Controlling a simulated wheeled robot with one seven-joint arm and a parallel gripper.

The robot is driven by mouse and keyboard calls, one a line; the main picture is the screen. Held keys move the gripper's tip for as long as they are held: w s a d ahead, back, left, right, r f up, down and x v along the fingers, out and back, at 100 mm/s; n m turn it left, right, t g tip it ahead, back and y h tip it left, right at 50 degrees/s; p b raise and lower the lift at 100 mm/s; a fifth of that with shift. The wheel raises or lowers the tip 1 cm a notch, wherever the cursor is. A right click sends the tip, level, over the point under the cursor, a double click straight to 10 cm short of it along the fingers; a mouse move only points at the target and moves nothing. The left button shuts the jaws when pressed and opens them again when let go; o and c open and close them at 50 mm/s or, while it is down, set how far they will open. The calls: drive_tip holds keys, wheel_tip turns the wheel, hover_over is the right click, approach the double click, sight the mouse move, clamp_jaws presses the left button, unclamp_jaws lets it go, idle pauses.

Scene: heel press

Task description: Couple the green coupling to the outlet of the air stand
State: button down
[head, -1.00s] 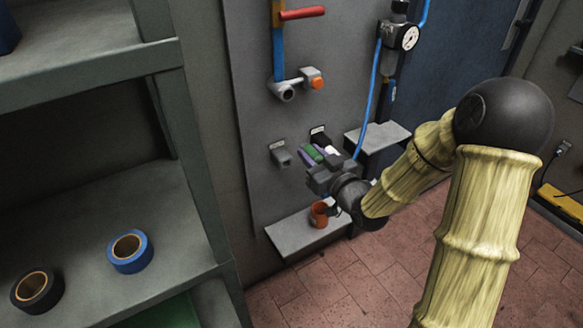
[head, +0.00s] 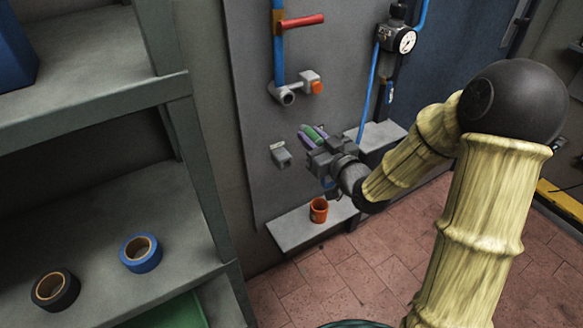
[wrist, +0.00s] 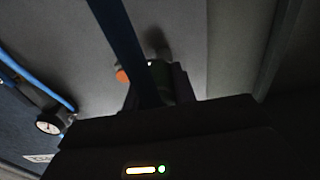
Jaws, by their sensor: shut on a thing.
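My gripper (head: 313,136) is shut on the green coupling (head: 312,132), which shows between its purplish fingers in the head view. The coupling points up and to the left, below the outlet (head: 287,97) of the air stand and apart from it. The outlet is a grey round mouth on the panel, with an orange button (head: 317,88) to its right. In the wrist view, the dark coupling (wrist: 158,72) sits between the fingers, partly covered by a dark blue band. The orange button (wrist: 122,75) shows just left of it. The outlet's mouth is hard to make out there.
A blue pipe with a red handle (head: 302,20) rises above the outlet. A gauge (head: 407,41) and blue hose are to the right. A grey holder (head: 281,155) is left of the gripper. An orange cup (head: 319,210) stands on a low shelf. A rack (head: 190,150) fills the left.

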sight(313, 132)
drive_tip(key=shift+r+p, duration=1.55)
drive_tip(key=shift+r, duration=0.8)
drive_tip(key=shift+w, duration=0.1)
drive_tip(key=shift+b+x, duration=0.35)
drive_tip(key=shift+x, duration=2.05)
drive_tip(key=shift+b, duration=0.55)
drive_tip(key=shift+x, duration=1.45)
drive_tip(key=c, duration=1.1)
unclamp_jaws()
drive_tip(key=shift+o, duration=0.2)
drive_tip(key=shift+f, duration=0.1)
